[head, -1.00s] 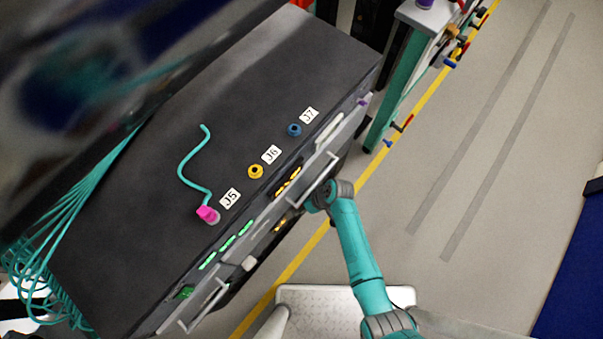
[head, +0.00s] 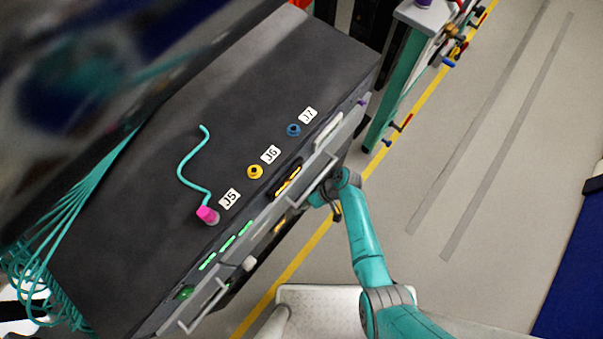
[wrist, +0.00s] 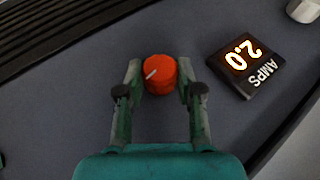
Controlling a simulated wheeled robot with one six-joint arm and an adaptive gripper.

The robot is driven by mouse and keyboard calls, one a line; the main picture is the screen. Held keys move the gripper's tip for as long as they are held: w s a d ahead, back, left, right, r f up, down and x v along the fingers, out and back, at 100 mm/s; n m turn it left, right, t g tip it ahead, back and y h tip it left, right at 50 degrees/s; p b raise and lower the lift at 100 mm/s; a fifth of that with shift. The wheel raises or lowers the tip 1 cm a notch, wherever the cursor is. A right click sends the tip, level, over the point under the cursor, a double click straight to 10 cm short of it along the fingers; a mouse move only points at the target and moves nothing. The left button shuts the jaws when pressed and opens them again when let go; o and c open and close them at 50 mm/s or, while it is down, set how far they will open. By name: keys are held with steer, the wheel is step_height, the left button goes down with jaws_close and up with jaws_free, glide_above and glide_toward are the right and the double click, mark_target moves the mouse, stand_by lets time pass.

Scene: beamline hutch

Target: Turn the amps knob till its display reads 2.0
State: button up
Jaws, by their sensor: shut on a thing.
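The amps knob (wrist: 160,74) is a round red-orange knob with a white pointer line, on a dark panel in the wrist view. The pointer line points toward the lower left. The amps display (wrist: 245,66) beside it, labelled AMPS, reads 2.0 in glowing orange digits, tilted in the picture. My gripper (wrist: 160,90) has one finger on each side of the knob and is shut on it. In the head view my arm reaches the front of the dark cabinet, and the knob is hidden there.
The dark cabinet (head: 230,90) has connectors J5, J6 and J7 on top, with a pink plug (head: 207,214) at J5. Handles (head: 205,308) stick out from its front. A silver knob (wrist: 303,10) sits at the upper right of the wrist view. Open floor (head: 480,200) lies to the right.

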steer(key=o, duration=1.2)
steer(key=shift+c, duration=0.2)
steer(key=v, duration=1.2)
